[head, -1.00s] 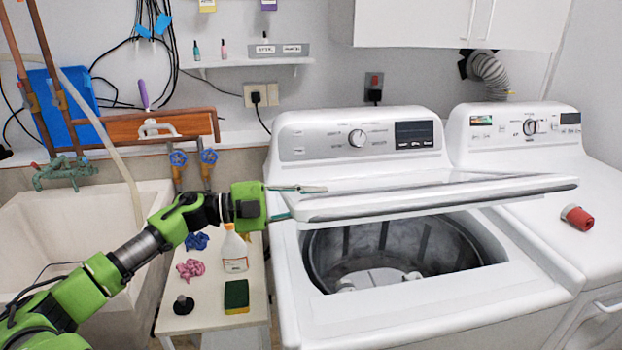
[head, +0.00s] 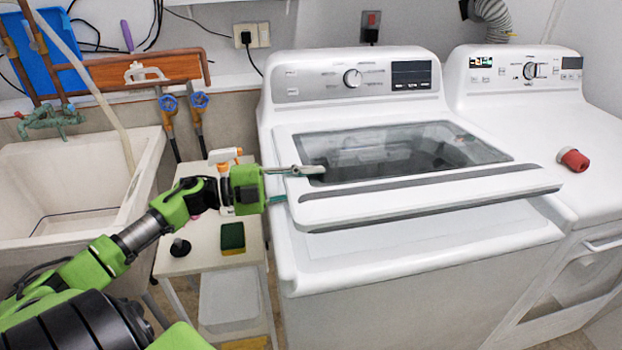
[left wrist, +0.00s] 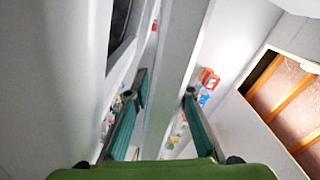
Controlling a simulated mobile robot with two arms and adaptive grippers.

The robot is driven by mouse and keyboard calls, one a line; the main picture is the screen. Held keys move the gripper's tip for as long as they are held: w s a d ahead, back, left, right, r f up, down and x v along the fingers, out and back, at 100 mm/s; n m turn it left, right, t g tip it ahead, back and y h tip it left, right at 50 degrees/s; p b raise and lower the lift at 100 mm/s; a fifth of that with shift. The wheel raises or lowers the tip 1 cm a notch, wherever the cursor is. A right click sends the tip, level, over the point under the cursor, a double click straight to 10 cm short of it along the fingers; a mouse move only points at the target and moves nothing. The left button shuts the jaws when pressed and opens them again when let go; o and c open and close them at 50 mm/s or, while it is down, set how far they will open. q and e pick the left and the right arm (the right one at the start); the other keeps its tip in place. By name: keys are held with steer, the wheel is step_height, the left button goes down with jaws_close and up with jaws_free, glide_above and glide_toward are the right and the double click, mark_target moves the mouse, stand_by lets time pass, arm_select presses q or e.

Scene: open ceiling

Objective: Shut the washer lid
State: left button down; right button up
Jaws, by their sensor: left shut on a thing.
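The washer lid (head: 430,200), white with a dark glass window, is low over the top-loading washer (head: 420,255) in the head view. Its front edge appears slightly raised, with a thin shadow beneath. My left gripper (head: 288,185) is at the lid's left front corner, one finger above and one below the edge, shut on it. In the left wrist view, the gripper (left wrist: 164,92) has its teal fingers on both sides of the pale lid edge (left wrist: 172,75). The drum opening is hidden by the lid; its dark inside shows through the glass. My right gripper is not in view.
A second white machine (head: 530,120) stands at the right with a red-capped object (head: 573,159) on top. Left of the washer are a small table (head: 205,258) with a sponge (head: 232,236) and spray bottle (head: 226,160), and a sink (head: 75,180).

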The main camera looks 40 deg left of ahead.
arm_select(q)
steer(key=shift+f, duration=0.25)
steer(key=c, duration=1.9)
jaws_free()
steer(key=shift+w+a, duration=0.1)
step_height(320, 180, up, 10)
steer(key=shift+r, duration=0.1)
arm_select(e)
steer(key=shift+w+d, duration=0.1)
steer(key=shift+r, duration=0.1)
